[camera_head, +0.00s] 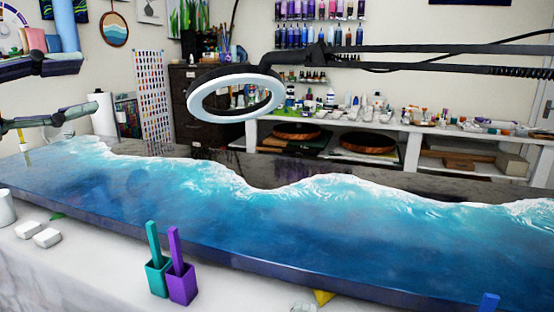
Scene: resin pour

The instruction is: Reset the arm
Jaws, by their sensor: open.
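My gripper is not recognisable in the head view, so I cannot see its place or what it may hold. A long resin table top (300,232) with a blue wave pattern and white foam lines crosses the view. In front of it, on the pale surface (110,280), stand a teal cup (158,279) and a purple cup (183,286), side by side. A teal stick (153,243) leans in the teal cup and a purple stick (175,248) in the purple one.
A ring lamp (197,104) on a dark boom (430,49) hangs over the slab. A grey-green jointed arm (62,118) reaches in at left. Two white blocks (38,233) lie front left. Crowded white shelves (410,150) stand behind.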

